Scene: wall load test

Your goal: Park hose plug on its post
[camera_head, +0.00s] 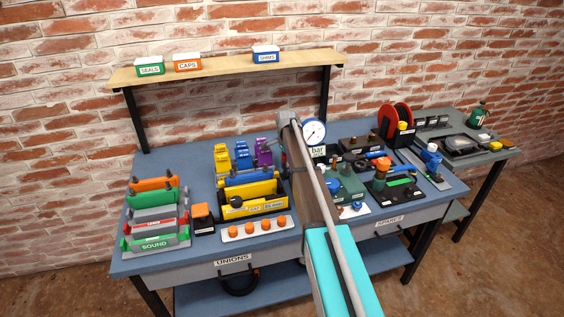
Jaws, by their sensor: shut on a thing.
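My arm rises from the bottom centre and reaches over the middle of the bench. I cannot make out my gripper or its fingertips; the arm seems to cover that spot. I cannot pick out the hose plug or its post for certain. A red hose reel (394,117) with a yellow piece (402,126) at its front stands at the back right of the bench. A round white pressure gauge (313,132) stands just right of my arm's far end. Whatever lies right behind the arm is hidden.
The blue bench (210,256) holds test racks (156,225) at left, a yellow bin (252,204) at centre left, a white strip with orange caps (257,230), and valve fittings (382,170) at right. A second table (503,153) adjoins at right.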

